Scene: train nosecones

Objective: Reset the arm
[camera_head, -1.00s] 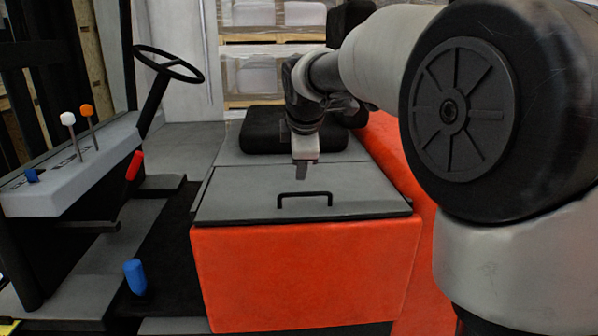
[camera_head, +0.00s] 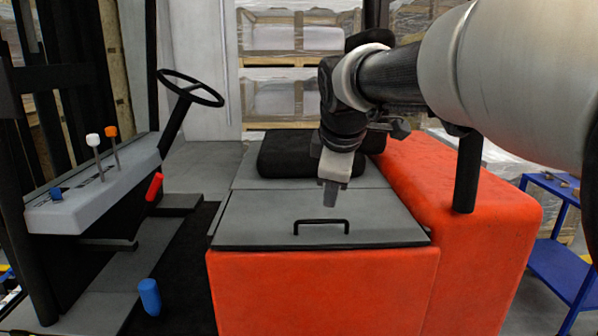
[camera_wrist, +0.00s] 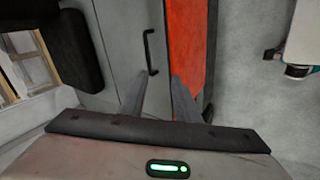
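My gripper (camera_head: 330,193) points down above the grey lid (camera_head: 260,218) of the orange box, behind its black handle (camera_head: 321,224). In the wrist view my gripper (camera_wrist: 158,92) shows two grey fingers with a clear gap between them, so it is open and holds nothing. The black handle also shows in the wrist view (camera_wrist: 149,52), beyond the fingertips. My arm reaches in from the right of the head view, with its forearm above the orange body.
A black seat (camera_head: 287,155) lies behind the lid. A steering wheel (camera_head: 191,88) and a lever console (camera_head: 95,195) stand at the left. The orange side body (camera_head: 490,215) has a black post (camera_head: 467,172). A blue cart (camera_head: 560,245) stands at right.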

